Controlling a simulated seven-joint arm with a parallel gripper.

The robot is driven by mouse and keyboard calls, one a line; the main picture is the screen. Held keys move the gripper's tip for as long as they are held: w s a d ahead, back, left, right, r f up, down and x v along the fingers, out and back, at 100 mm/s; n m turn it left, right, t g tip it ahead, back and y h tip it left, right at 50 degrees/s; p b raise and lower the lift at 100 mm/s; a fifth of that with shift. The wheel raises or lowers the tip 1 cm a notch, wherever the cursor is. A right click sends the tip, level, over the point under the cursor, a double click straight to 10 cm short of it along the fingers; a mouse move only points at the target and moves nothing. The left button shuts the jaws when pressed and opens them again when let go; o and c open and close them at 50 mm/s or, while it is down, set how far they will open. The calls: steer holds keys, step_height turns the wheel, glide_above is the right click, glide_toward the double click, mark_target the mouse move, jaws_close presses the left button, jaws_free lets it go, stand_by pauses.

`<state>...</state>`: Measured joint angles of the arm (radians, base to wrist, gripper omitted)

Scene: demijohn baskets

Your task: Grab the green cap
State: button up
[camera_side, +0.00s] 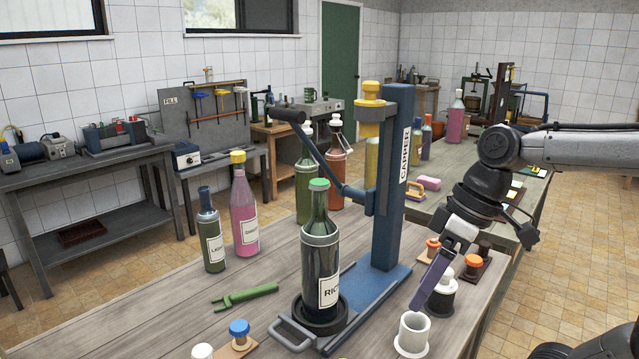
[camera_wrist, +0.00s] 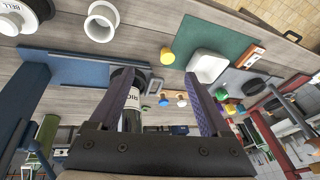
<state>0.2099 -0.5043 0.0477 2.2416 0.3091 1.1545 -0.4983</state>
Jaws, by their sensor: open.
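A green cap (camera_side: 319,184) sits on top of the dark, upright bottle (camera_side: 320,260) standing on the blue capper base (camera_side: 385,285). My gripper (camera_side: 419,304) is to the right of this bottle and lower than its cap, with a purple finger pointing down toward a white flanged cup. In the wrist view my gripper (camera_wrist: 161,76) has its two purple fingers spread, with nothing held between them. The bottle (camera_wrist: 130,92) is partly hidden behind the left finger there. A small green round thing (camera_wrist: 230,109) shows right of the right finger; I cannot tell what it is.
The capper column (camera_side: 397,180) and its lever stand close behind the bottle. The white cup (camera_side: 412,335) and a black-and-white bell (camera_side: 442,297) are near my gripper.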

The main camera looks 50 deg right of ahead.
steer(key=w+r+n+y, duration=0.2)
steer(key=w+r+y, duration=0.1)
steer(key=w, duration=0.2)
steer(key=n+t+y, duration=0.3)
steer(key=n+y, duration=0.6)
glide_toward(320, 182)
steer(key=x, duration=1)
jaws_close()
